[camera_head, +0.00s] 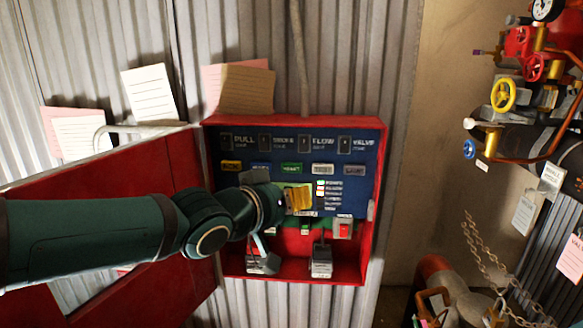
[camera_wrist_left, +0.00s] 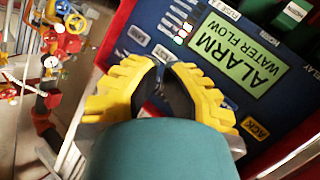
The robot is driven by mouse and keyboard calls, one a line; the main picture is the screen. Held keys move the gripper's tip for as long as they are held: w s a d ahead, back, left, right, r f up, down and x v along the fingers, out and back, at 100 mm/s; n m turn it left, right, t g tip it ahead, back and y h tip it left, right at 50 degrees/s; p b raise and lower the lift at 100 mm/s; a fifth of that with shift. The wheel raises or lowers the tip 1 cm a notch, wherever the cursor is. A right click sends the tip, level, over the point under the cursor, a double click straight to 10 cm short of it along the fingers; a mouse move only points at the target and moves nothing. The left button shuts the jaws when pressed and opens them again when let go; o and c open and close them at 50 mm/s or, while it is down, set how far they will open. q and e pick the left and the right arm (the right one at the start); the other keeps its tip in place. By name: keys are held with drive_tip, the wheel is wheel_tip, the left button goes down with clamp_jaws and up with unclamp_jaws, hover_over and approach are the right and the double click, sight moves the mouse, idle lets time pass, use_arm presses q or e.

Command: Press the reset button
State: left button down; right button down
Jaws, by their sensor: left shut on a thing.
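The reset button appears to be the green button (camera_head: 291,168) in the middle of the labelled row on the blue panel (camera_head: 214,145), inside an open red cabinet. My left gripper (camera_head: 301,199) is just below that row, in front of the panel, covering part of the lit display. In the left wrist view its yellow and black fingers (camera_wrist_left: 165,66) close together; what is between the tips cannot be made out. Contact with the panel cannot be judged. My right gripper is not in view.
A yellow button (camera_head: 231,166) and a white button (camera_head: 323,169) share the row. A red switch (camera_head: 343,228) sits lower right. The red cabinet door (camera_head: 150,165) hangs open at left, behind my left arm. Pipes with a yellow valve wheel (camera_head: 503,95) stand at right.

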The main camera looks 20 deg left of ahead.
sight(292, 168)
use_arm(q)
drive_tip(key=shift+w, duration=0.1)
idle(0.3)
drive_tip(key=shift+w+a+p, duration=0.35)
drive_tip(key=shift+w+p, duration=0.55)
drive_tip(key=shift+w, duration=0.5)
drive_tip(key=shift+w+a+p, duration=0.4)
drive_tip(key=shift+w+p, duration=0.55)
drive_tip(key=shift+w, duration=0.45)
drive_tip(key=shift+w+a+p, duration=0.35)
drive_tip(key=shift+w+p, duration=0.55)
drive_tip(key=shift+w, duration=0.5)
drive_tip(key=shift+w, duration=0.1)
drive_tip(key=shift+w+p, duration=0.3)
drive_tip(key=shift+p, duration=0.1)
drive_tip(key=shift+w+a+r+p, duration=0.1)
drive_tip(key=shift+w+a+p, duration=0.1)
drive_tip(key=shift+w+p, duration=0.25)
drive_tip(key=shift+s, duration=0.1)
drive_tip(key=shift+s+d+b, duration=0.25)
drive_tip(key=shift+s+b, duration=0.25)
drive_tip(key=shift+s, duration=0.25)
